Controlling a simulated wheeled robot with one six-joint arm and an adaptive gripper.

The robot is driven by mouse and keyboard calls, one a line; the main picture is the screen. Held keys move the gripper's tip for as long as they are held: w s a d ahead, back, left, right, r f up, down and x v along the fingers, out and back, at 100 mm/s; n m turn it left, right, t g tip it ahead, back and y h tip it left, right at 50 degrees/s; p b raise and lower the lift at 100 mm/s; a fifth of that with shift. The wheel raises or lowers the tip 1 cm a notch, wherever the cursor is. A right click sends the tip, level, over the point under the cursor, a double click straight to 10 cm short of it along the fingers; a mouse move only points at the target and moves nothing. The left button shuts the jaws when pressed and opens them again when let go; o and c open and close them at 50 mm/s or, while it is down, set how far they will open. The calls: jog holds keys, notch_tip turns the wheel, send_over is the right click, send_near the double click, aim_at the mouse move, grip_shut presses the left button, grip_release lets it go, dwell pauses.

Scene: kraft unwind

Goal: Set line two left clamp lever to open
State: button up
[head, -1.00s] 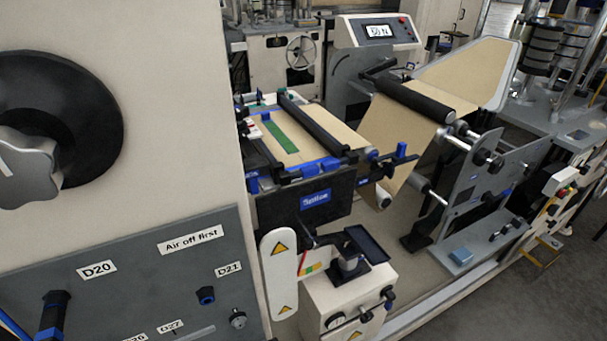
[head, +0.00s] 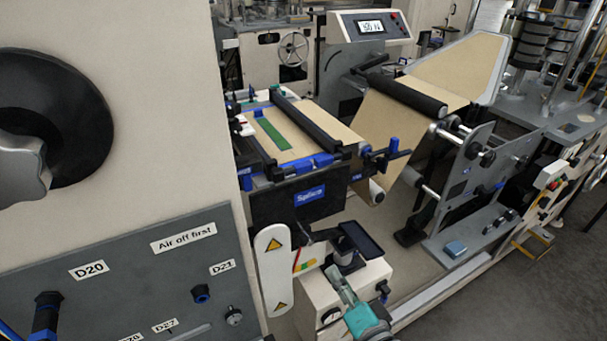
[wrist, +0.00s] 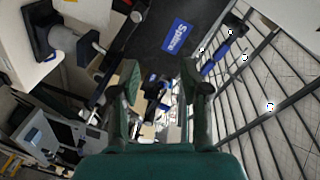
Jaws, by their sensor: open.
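The splice table (head: 310,137) stands mid-picture in the head view, with a blue "Splice" label (head: 310,195) on its dark front; the label also shows in the wrist view (wrist: 177,37). Blue clamp parts sit at both ends of its front edge: a blue piece at the left (head: 245,179) and a blue lever at the right (head: 394,147). I cannot tell which is the line two left clamp lever, nor its setting. My gripper (wrist: 161,85) is open and empty in the wrist view, apart from the label and the blue parts. In the head view my gripper (head: 338,279) is low, below the table.
A cream cabinet with a dark tray (head: 361,240) stands below the splice table, close to my gripper. A white guard plate with warning triangles (head: 272,270) is at its left. A large panel (head: 130,280) fills the left foreground. The unwind stand (head: 475,185) is at the right.

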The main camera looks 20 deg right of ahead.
aim_at(306, 170)
jog(key=w+d+r+m+t+y, duration=0.15)
jog(key=w+r+m, duration=0.25)
jog(key=w+r, duration=0.9)
jog(key=w, duration=0.3)
jog(key=w+r, duration=0.1)
jog(key=w, duration=0.2)
jog(key=w+a, duration=0.1)
jog(key=w, duration=0.2)
jog(key=shift+r, duration=0.15)
grip_shut()
